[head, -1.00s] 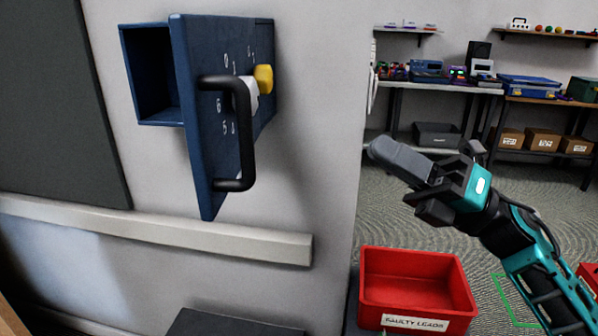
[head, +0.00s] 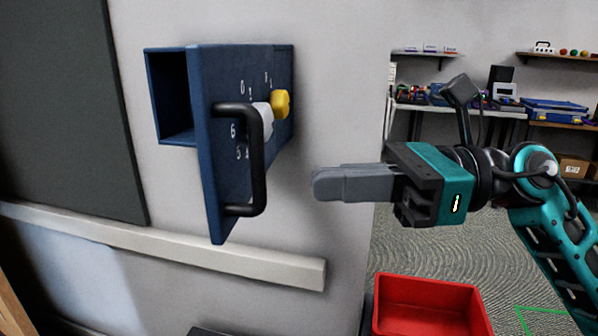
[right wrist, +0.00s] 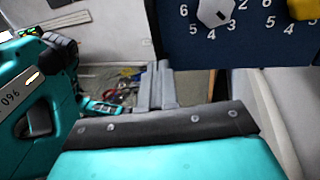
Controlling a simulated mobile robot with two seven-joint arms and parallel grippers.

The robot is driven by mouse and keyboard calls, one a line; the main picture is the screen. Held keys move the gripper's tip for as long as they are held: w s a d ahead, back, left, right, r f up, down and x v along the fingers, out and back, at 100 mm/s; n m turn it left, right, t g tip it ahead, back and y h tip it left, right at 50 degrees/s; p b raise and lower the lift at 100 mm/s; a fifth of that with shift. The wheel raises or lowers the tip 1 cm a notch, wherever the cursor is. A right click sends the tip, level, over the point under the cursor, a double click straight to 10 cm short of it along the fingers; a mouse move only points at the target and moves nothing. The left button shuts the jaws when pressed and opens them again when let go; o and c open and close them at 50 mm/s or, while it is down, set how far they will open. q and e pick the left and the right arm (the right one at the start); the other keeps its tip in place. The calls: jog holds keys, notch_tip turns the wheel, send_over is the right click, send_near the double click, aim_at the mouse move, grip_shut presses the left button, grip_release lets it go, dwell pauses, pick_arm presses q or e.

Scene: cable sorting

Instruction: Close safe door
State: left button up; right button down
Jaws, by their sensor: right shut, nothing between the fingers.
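The blue safe (head: 172,97) is mounted on the wall, its dark inside showing on the left. Its blue door (head: 208,170) stands open, jutting out toward me. The door carries a black bar handle (head: 260,170), a white dial (head: 264,118) and a yellow knob (head: 281,103). The door face with dial (right wrist: 214,11) and yellow knob (right wrist: 304,8) shows at the top of the right wrist view. My right gripper (head: 318,184) is shut and empty, pointing left, to the right of the handle and apart from it. My left gripper is not in view.
A pale rail (head: 170,245) runs along the wall below the safe. A red bin (head: 430,308) stands low at the right. Shelves with blue cases (head: 555,108) are far back. A dark board (head: 60,110) is on the wall at left.

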jog(key=shift+a+p, duration=0.3)
jog(key=shift+a, duration=1.8)
jog(key=shift+a, duration=0.15)
